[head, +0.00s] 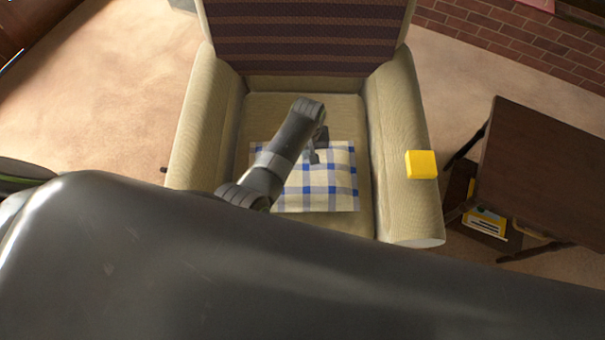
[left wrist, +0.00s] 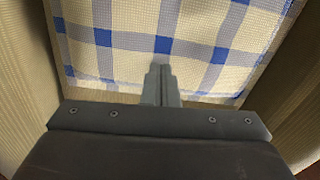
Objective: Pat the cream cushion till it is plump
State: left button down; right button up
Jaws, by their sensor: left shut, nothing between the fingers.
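The cream cushion (head: 330,190) has a blue check pattern and lies flat on the seat of a beige armchair (head: 405,205). In the left wrist view the cushion (left wrist: 205,45) fills the upper part of the picture. My left gripper (head: 313,155) is over the cushion's far part, fingers pointing down at it. In the left wrist view my left gripper (left wrist: 162,72) has its fingers together with nothing between them, their tips at or just above the cloth; I cannot tell if they touch. My arm hides the cushion's left part in the head view. My right gripper is not in view.
A yellow block (head: 421,164) sits on the right armrest. A dark striped cloth (head: 305,35) covers the chair's back. A dark wooden table (head: 545,165) stands to the right, with a yellow item (head: 486,222) low beneath it. Open carpet (head: 110,90) lies left of the chair.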

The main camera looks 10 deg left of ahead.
pick_arm(q)
jog(key=shift+f+b, duration=0.85)
jog(key=shift+f, duration=0.55)
jog(key=shift+r, duration=0.1)
notch_tip(320, 180, up, 4)
jog(key=p, duration=0.4)
jog(key=shift+p, duration=0.3)
jog(key=shift+f, duration=0.3)
jog(key=shift+f, duration=0.15)
jog(key=shift+f+b, duration=1.5)
jog(key=shift+f, duration=0.15)
jog(key=shift+r, duration=0.1)
